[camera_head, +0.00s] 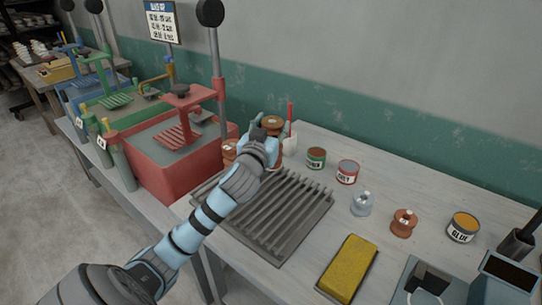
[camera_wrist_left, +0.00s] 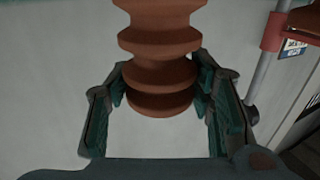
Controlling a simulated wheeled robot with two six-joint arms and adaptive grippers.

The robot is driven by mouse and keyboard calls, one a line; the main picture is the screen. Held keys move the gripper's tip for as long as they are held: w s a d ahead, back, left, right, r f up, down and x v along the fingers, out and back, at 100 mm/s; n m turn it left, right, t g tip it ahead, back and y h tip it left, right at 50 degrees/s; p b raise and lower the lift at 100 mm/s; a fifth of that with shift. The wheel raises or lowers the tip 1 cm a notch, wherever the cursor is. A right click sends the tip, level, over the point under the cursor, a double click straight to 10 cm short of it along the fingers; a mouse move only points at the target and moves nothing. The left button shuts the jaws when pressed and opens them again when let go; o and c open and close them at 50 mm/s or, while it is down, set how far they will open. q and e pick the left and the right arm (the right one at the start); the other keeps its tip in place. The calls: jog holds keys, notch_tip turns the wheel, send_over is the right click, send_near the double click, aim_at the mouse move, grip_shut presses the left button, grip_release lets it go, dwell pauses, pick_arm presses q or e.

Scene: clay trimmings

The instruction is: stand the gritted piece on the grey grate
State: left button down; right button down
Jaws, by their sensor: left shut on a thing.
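My left gripper (camera_head: 262,131) is shut on a brown ribbed piece (camera_head: 272,121), just beyond the far edge of the grey grate (camera_head: 262,238). In the left wrist view the ribbed piece (camera_wrist_left: 160,42) stands between the two fingers, its stacked discs roughly in line with the camera's upright. I cannot tell from its surface whether it has grit. The slatted grate lies on the table, partly hidden by my left arm. A similar brown piece (camera_head: 229,150) shows behind the arm, left of the gripper. My right gripper does not show.
A red tub (camera_head: 160,170) with a lifting rack stands left of the grate. Right are tins (camera_head: 316,157) (camera_head: 348,172), a pale piece (camera_head: 362,204), a brown piece (camera_head: 403,223), a glue tin (camera_head: 463,228) and a yellow sponge (camera_head: 348,268). A red-handled tool (camera_head: 290,113) stands close behind the gripper.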

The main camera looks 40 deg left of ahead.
pick_arm(q)
notch_tip(320, 180, down, 6)
jog(key=b, duration=0.1)
jog(key=shift+f, duration=0.25)
jog(key=c, duration=0.8)
grip_release()
jog(key=shift+d, duration=0.1)
jog(key=shift+o, duration=0.2)
jog(key=v, duration=1.2)
jog(key=shift+s+f, duration=0.1)
jog(key=shift+s, duration=0.05)
